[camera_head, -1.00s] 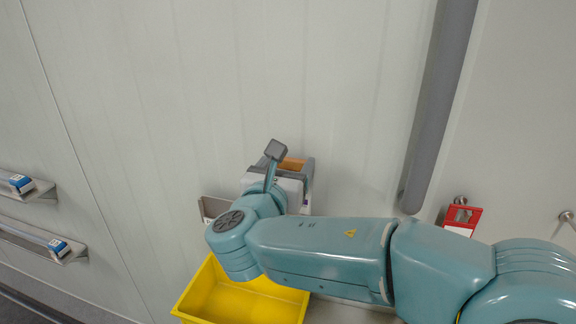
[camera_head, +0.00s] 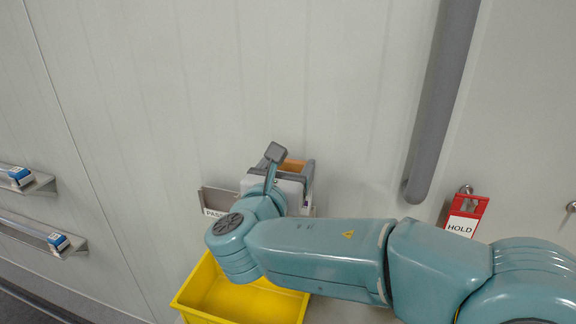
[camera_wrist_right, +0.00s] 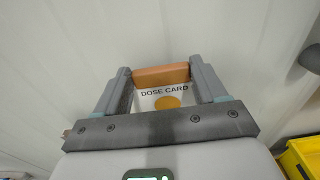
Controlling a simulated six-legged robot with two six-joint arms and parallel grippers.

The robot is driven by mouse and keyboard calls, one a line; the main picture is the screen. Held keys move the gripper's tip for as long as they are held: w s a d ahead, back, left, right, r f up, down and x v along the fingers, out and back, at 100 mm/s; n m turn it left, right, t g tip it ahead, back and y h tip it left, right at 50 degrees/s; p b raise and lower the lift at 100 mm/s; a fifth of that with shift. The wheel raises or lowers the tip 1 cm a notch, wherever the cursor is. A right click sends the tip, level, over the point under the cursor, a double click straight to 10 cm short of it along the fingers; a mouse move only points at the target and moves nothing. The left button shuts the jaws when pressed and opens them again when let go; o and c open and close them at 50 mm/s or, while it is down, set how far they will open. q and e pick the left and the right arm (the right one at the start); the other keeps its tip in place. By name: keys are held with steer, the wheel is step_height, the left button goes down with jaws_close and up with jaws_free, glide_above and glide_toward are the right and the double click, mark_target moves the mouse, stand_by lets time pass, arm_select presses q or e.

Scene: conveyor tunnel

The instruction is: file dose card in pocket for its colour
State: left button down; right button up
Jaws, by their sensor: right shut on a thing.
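My right gripper (camera_wrist_right: 161,80) is shut on the dose card (camera_wrist_right: 168,98), with one finger on either side of it. The card is white with an orange top edge and an orange dot, and reads "DOSE CARD". In the head view, the card's orange edge (camera_head: 292,166) shows beyond my wrist, close to the wall. A grey metal holder (camera_head: 207,195) with a label starting "PAS" is on the wall behind my wrist. My wrist hides most of it, so its pockets and their colours cannot be told. My left gripper is not in view.
A yellow bin (camera_head: 197,313) stands below my right wrist. Two metal shelves (camera_head: 45,188) with small blue-and-white boxes are at left. The wall above is bare.

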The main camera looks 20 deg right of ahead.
step_height(320, 180, down, 5)
steer(key=b, duration=0.3)
steer(key=shift+f+b, duration=0.1)
steer(key=shift+b, duration=0.25)
steer(key=o, duration=1.6)
steer(key=shift+s, duration=0.1)
steer(key=b+v, duration=0.2)
steer(key=v, duration=1.4)
steer(key=shift+s+a, duration=0.1)
